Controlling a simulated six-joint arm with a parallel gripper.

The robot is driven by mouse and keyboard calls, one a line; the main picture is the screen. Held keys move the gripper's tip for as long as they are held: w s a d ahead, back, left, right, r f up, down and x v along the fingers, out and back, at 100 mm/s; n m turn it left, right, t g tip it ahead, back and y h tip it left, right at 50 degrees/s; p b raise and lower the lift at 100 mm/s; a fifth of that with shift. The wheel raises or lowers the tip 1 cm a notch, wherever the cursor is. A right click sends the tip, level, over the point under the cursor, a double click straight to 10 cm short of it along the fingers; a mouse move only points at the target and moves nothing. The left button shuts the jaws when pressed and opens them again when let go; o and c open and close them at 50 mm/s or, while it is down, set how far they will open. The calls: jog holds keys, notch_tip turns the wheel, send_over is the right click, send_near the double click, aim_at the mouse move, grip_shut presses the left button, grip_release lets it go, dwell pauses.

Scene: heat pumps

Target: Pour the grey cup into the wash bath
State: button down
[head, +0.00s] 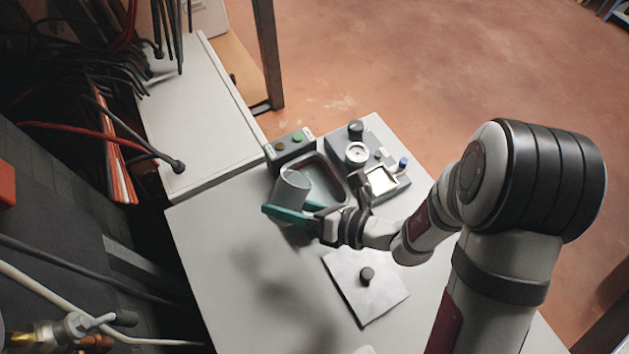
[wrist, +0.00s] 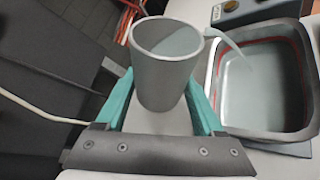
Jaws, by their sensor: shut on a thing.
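My gripper (head: 290,212) has teal fingers and is shut on the grey cup (head: 291,188), holding it at the left side of the wash bath. The cup also shows in the wrist view (wrist: 165,75), between the fingers, with its open mouth in sight. The wash bath (wrist: 272,132) is a rounded tray with a dark rim and a red inner line, to the right of the cup. In the head view the bath (head: 322,158) is partly hidden by the cup and gripper. A pale curved streak, looking like poured liquid, runs from the cup's right rim into the bath.
A grey box with green buttons (head: 290,147) stands behind the bath. A device with a round dial (head: 357,153) stands to its right. A white plate with a dark knob (head: 366,275) lies nearer on the table. The table's left front is clear. Cables (head: 110,75) hang at the left.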

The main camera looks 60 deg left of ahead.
jog(key=shift+r+m, duration=0.2)
jog(key=shift+m, duration=0.1)
dwell(0.4)
jog(key=shift+s+f+m+g, duration=0.1)
jog(key=shift+f+m+g, duration=0.45)
jog(key=shift+m+g, duration=0.5)
dwell(2.2)
jog(key=shift+r+m+g, duration=0.25)
jog(key=shift+r+m, duration=0.2)
jog(key=shift+m, duration=0.3)
dwell(1.0)
